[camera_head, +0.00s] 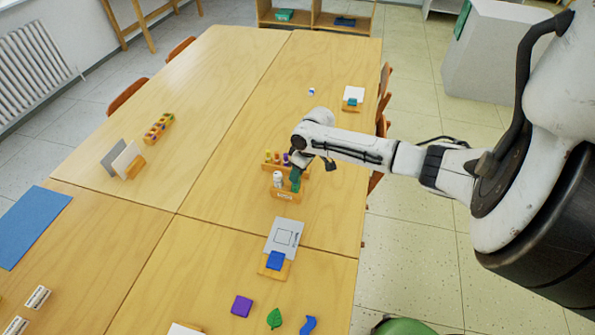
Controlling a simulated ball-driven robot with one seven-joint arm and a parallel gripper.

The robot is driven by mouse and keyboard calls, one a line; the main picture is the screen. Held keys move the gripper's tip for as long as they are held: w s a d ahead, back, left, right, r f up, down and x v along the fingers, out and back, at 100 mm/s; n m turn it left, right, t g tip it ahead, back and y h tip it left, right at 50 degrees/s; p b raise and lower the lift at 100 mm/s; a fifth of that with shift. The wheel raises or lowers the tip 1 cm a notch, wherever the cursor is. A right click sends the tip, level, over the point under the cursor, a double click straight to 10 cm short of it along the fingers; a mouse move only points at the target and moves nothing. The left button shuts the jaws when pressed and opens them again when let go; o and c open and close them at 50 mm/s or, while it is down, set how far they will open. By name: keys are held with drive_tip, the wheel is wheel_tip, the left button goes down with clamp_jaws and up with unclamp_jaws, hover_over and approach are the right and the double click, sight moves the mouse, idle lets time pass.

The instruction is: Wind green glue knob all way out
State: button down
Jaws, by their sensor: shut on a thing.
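A green glue stick (295,179) stands in a small wooden holder (285,196) near the middle of the table. My gripper (298,168) reaches in from the right, points down and is shut at the top of the green glue stick. The fingers and the knob are small and partly hidden by my wrist, so I cannot tell how far the knob is wound. A white glue stick (277,180) stands just left of the green one in the same holder.
A wooden rack (271,164) with several coloured pieces stands right behind the holder. Purple (242,306), green leaf (274,319) and blue (308,325) shapes lie nearer. The table left of the holder (215,165) is clear.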

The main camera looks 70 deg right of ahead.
drive_tip(key=m+h, duration=0.1)
drive_tip(key=m, duration=0.5)
drive_tip(key=shift+a+f+g, duration=0.1)
drive_tip(key=shift+a+g, duration=0.05)
drive_tip(key=shift+g, duration=0.25)
drive_tip(key=shift+m+h, duration=0.3)
drive_tip(key=shift+m, duration=0.1)
drive_tip(key=c, duration=0.9)
unclamp_jaws()
drive_tip(key=shift+o, duration=0.2)
wheel_tip(320, 180, up, 11)
drive_tip(key=s, duration=0.1)
drive_tip(key=shift+s+a+f+b, duration=0.15)
drive_tip(key=shift+s+a+b, duration=0.05)
drive_tip(key=shift+s+b, duration=0.25)
